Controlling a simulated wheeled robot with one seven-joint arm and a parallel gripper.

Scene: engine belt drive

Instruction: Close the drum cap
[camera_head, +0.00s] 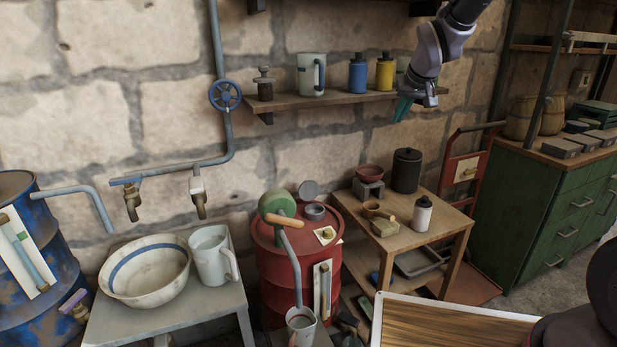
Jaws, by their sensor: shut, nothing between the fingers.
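A red drum (273,270) stands below the wall shelf, between two small tables. On its top is a short grey round opening (315,212). A grey disc-shaped cap (308,190) stands tilted up behind the opening, apart from its mouth, so the cap looks open. My gripper (402,110) hangs in front of the right end of the wall shelf, above and to the right of the drum. Its teal fingers point down and are shut, with nothing between them.
A green hand pump (276,203) with a wooden handle rises beside the opening. The wooden table (447,193) at right holds a black canister (406,170) and a white bottle (422,214). The wall shelf (290,102) holds mugs and bottles near my arm.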

